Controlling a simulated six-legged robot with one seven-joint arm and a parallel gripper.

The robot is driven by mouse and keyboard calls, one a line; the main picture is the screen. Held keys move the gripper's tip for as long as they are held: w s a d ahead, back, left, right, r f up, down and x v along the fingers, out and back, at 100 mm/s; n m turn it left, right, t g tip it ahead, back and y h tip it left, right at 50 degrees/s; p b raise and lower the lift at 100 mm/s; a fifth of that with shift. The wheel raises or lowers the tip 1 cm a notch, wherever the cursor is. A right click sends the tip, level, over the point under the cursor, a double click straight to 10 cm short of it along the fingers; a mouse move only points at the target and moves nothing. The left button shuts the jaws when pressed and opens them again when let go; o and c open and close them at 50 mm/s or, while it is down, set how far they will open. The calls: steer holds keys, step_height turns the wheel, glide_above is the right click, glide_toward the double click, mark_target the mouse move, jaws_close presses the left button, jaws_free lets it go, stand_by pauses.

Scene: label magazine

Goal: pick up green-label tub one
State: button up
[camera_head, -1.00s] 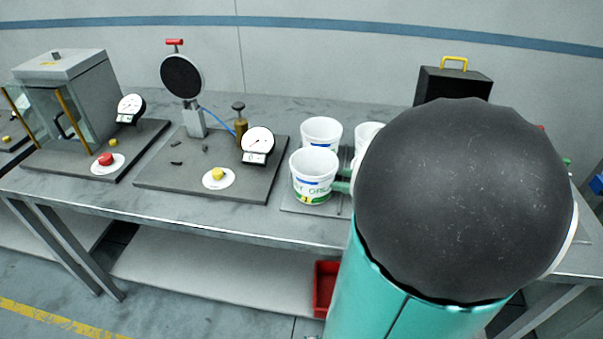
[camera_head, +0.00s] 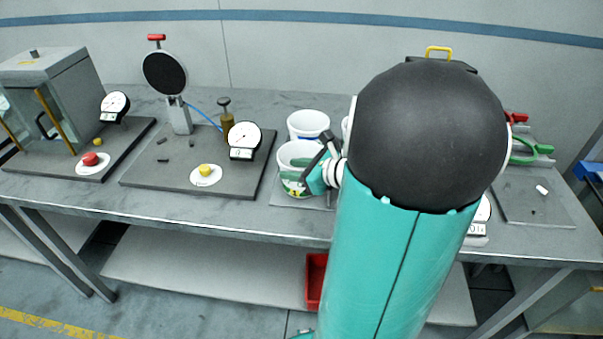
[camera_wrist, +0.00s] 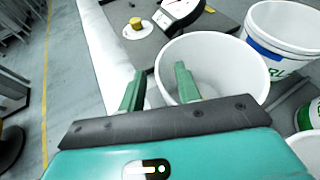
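A white open tub (camera_head: 298,152) with a green patch on its label stands upright at the front of its group. In the wrist view the nearest tub (camera_wrist: 228,62) appears to be this one, empty inside. My gripper (camera_wrist: 160,86) is open, its two green fingers apart. In that view the left finger is outside the tub's rim and the right finger overlaps the opening, with the near-left wall between them. I cannot tell whether they touch it. In the head view my gripper (camera_head: 312,176) is at the tub's right side, partly covering it.
A second white tub (camera_head: 308,123) with a blue band stands close behind. Another tub (camera_wrist: 306,145) is cut off at the wrist view's right edge. A plate with a dial gauge (camera_head: 244,140) and yellow button (camera_head: 206,170) lies to the left. My arm hides the bench's middle.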

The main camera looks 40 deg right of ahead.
steer(key=shift+c, duration=0.2)
jaws_close()
